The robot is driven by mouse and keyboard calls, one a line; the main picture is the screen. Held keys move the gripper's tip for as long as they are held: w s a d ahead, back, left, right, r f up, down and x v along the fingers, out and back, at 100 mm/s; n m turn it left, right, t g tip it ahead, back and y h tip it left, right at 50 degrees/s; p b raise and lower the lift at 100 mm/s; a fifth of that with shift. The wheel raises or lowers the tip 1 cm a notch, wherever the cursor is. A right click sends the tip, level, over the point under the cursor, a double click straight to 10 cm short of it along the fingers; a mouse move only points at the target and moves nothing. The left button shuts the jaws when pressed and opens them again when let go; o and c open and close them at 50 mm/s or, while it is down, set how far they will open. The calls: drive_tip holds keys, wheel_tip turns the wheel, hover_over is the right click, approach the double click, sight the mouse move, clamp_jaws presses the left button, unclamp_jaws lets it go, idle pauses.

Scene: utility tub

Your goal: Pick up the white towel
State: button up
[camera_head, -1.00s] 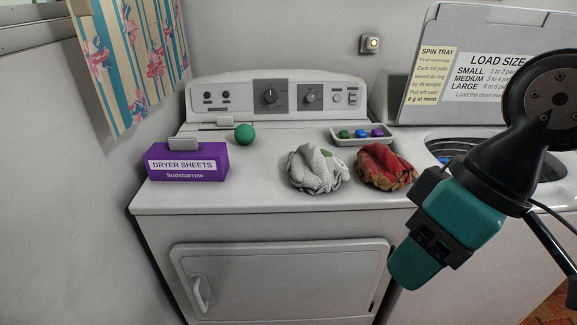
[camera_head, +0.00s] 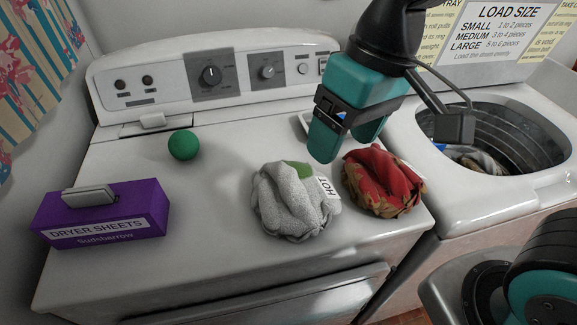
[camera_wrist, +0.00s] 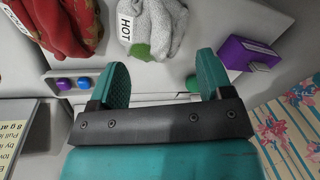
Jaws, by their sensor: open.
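The white towel (camera_head: 288,203) is a crumpled, speckled whitish bundle on top of the dryer, with a green patch and a tag reading HOT. In the wrist view the towel (camera_wrist: 163,22) lies beyond the fingertips. My gripper (camera_head: 345,150) is open and empty. It is above the dryer top, behind and to the right of the towel in the head view, apart from it. Both fingers (camera_wrist: 162,78) show spread in the wrist view. A red and tan crumpled cloth (camera_head: 382,182) lies right of the towel.
A purple dryer sheets box (camera_head: 105,215) and a green ball (camera_head: 184,145) are to the left on the dryer top. A small tray (camera_head: 303,122) is partly hidden behind my gripper. The open washer tub (camera_head: 500,135) is at right.

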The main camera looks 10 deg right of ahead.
drive_tip(key=w+a+r+m+h+p, duration=0.3)
drive_tip(key=w+a+p, duration=0.1)
drive_tip(key=w+a, duration=0.25)
hover_over(289, 174)
drive_tip(key=f, duration=1.1)
drive_tip(key=shift+w+p, duration=0.25)
drive_tip(key=shift+p, duration=0.1)
drive_tip(key=f, duration=0.1)
drive_tip(key=f+p, duration=0.1)
drive_tip(key=f, duration=0.2)
drive_tip(key=shift+s+f, duration=0.3)
drive_tip(key=shift+f, duration=0.6)
clamp_jaws()
